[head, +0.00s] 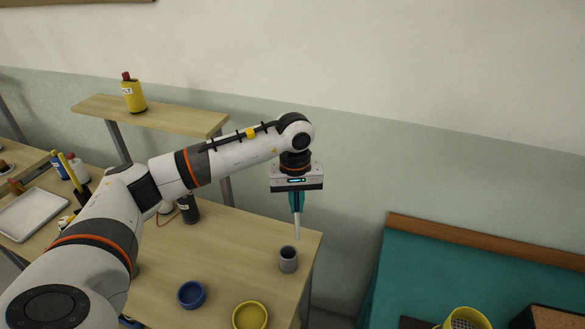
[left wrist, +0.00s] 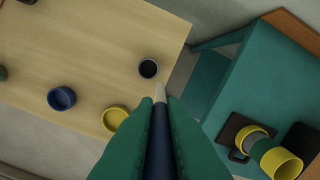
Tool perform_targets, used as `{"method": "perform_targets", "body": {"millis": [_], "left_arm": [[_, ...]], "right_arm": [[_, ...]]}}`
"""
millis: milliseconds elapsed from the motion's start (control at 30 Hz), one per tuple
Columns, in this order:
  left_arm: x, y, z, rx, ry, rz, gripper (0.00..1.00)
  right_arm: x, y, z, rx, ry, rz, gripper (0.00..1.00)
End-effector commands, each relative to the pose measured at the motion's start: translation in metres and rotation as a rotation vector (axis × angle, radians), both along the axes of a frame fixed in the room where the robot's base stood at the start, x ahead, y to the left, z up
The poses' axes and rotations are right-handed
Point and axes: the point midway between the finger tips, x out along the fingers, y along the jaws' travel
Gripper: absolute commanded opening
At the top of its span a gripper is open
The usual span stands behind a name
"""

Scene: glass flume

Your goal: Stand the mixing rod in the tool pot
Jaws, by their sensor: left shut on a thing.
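My left gripper (head: 296,201) is shut on the mixing rod (head: 297,227), and its teal fingers also show in the left wrist view (left wrist: 159,125). The rod hangs nearly upright with its pale tip down. In the left wrist view the rod (left wrist: 158,145) is dark blue between the fingers. The tool pot, a small grey cup (head: 288,262), stands upright near the right edge of the wooden table. Its dark open mouth also shows in the left wrist view (left wrist: 148,68). The rod's tip is above the pot and apart from it. My right gripper is out of view.
A blue bowl (head: 191,295) and a yellow bowl (head: 250,316) stand in front of the pot. A dark bottle (head: 189,209) is farther back. A raised shelf (head: 150,115) holds a yellow bottle (head: 133,95). A teal bench (head: 480,270) is at right.

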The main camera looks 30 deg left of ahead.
Motion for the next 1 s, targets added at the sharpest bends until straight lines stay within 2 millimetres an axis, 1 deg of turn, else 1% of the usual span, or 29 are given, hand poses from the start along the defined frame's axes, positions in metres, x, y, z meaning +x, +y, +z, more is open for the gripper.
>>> {"method": "perform_targets", "body": {"millis": [33,100,200,467,700,1000], "left_arm": [[0.002,0.009,0.01,0.007,0.011,0.041,0.0],[0.003,0.017,0.01,0.016,0.017,0.082,0.0],[0.005,0.025,0.008,0.024,0.022,0.113,0.0],[0.005,0.026,-0.011,0.025,0.022,0.12,0.0],[0.005,0.026,-0.035,0.025,0.023,0.119,0.0],[0.005,0.026,-0.065,0.025,0.023,0.118,0.0]], "right_arm": [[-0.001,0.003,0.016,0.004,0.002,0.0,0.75],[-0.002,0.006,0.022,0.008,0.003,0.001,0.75],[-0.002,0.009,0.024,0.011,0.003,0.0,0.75],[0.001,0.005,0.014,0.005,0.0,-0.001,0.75],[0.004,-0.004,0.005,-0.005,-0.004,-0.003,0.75],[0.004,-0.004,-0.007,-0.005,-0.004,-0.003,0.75]]}}
